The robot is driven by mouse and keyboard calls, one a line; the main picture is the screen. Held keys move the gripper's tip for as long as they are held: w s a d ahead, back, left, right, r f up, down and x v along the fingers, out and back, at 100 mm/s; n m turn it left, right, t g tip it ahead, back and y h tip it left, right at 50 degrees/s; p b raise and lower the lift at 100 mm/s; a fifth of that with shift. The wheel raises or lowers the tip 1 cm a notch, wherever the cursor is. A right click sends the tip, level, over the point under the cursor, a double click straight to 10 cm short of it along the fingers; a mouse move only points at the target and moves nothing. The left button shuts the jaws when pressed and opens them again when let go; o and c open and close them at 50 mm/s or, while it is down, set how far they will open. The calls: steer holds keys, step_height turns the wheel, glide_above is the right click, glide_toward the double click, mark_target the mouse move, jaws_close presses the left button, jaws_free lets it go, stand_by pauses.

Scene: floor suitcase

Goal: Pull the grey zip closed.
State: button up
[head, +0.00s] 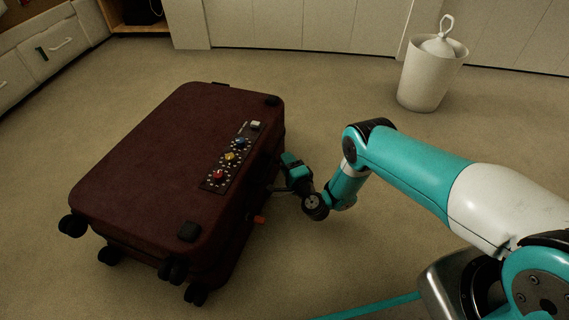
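A dark red suitcase (165,150) lies flat on the carpet with its wheels toward the lower left. My gripper (277,187) is at the suitcase's right side, close against it. Its fingers are small, dark and partly hidden by my wrist, so I cannot tell whether they are open or shut, or whether they touch anything. I cannot make out the grey zip; it may be hidden at the gripper.
A dark panel with several dials (231,157), coloured red, yellow, blue and white, is on the suitcase top. A white lidded bin (431,75) stands at the back right. Cabinets line the back and left. Carpet (330,90) between suitcase and bin is clear.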

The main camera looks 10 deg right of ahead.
steer(key=shift+s+a+r, duration=0.1)
steer(key=shift+s+r+p, duration=0.2)
steer(key=shift+s+p, duration=0.3)
steer(key=shift+p, duration=0.75)
steer(key=p+v, duration=1.4)
steer(key=v, duration=0.2)
steer(key=shift+d+f, duration=0.25)
steer(key=shift+f, duration=0.05)
